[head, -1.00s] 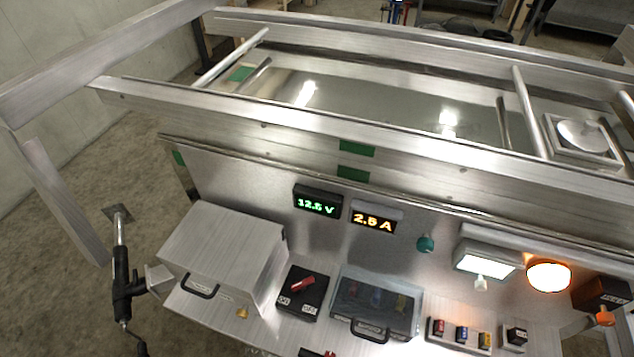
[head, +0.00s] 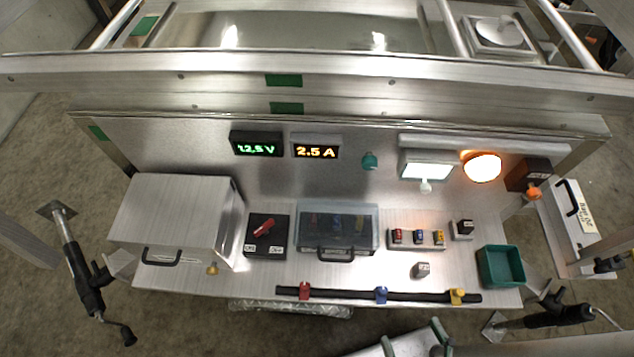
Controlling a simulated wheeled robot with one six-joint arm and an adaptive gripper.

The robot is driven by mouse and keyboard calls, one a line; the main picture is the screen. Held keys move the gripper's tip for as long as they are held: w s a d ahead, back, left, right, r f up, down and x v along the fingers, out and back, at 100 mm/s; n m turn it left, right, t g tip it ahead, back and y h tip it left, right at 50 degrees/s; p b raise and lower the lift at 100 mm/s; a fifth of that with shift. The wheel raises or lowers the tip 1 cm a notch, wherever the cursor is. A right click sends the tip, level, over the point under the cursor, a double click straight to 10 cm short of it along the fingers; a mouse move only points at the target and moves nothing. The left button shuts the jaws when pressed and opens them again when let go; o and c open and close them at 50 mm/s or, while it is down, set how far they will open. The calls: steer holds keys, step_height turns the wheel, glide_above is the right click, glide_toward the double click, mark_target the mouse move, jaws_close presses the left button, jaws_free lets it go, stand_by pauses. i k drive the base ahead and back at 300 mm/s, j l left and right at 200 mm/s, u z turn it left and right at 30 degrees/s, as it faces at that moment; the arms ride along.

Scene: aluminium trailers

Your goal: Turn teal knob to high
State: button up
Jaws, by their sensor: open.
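The teal knob (head: 370,160) is on the upright metal panel (head: 300,185), right of the orange "2.5 A" display (head: 315,152) and left of a lit white lamp (head: 427,164). It is small in the view, and I cannot read its setting or any marks around it. Nothing touches it or covers it.
Below the panel, the bench holds a metal box (head: 175,208), a red rotary switch (head: 263,229), a clear-lidded case (head: 337,228), several small switches (head: 417,237) and a teal bin (head: 501,266). A glowing orange lamp (head: 482,167) is to the right. A metal rail (head: 350,70) runs above.

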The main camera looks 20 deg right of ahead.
mark_target(370, 161)
steer(key=k+l+u, duration=0.15)
steer(key=u, duration=0.3)
steer(key=k+l+u, duration=0.1)
steer(key=u, duration=0.35)
steer(key=k+l+z, duration=0.35)
steer(key=k, duration=0.3)
steer(key=i+l, duration=0.4)
steer(key=l, duration=0.2)
